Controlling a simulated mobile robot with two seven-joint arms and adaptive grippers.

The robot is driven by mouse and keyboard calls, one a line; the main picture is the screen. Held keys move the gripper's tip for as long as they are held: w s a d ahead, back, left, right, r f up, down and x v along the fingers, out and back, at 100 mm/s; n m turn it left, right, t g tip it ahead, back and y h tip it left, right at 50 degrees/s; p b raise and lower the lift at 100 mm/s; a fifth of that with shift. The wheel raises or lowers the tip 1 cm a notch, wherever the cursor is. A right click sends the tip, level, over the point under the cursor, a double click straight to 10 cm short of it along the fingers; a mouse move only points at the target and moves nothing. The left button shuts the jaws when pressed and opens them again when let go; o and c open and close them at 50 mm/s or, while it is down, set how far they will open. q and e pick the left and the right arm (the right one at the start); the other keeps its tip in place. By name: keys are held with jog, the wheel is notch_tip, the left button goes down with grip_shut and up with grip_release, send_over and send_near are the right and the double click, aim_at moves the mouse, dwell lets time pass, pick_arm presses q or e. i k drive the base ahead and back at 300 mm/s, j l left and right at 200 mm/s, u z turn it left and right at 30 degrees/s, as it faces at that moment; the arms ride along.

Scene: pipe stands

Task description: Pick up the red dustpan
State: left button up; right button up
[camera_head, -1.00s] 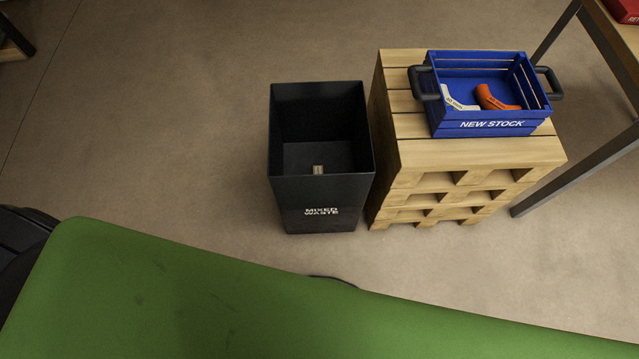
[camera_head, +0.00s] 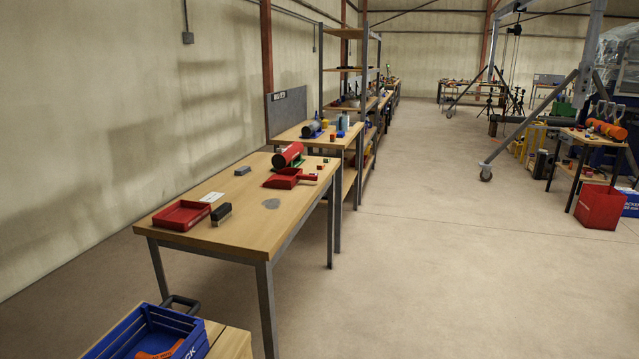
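The red dustpan (camera_head: 285,179) lies on the wooden workbench (camera_head: 240,238), towards its far part, with its handle (camera_head: 307,177) pointing right. A red cylinder (camera_head: 288,155) sits just behind the dustpan. I cannot tell whether the two touch. Neither of my grippers shows in the head view, so the dustpan is not held by anything I can see.
The workbench also bears a red tray (camera_head: 182,215), a dark brush (camera_head: 221,213) and a grey patch (camera_head: 271,204). The blue crate (camera_head: 150,333) stands at the bottom left, before the bench. The floor (camera_head: 420,260) right of the bench is clear.

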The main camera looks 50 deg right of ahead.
aim_at(286, 178)
jog(key=z, duration=1.4)
jog(key=i+l+u, duration=0.25)
jog(key=i+l, duration=0.3)
jog(key=i, duration=0.25)
jog(key=i+l+u, duration=0.25)
jog(key=i+l, duration=0.45)
jog(key=i+l+u, duration=0.25)
jog(key=i+l, duration=0.45)
jog(key=l, duration=0.15)
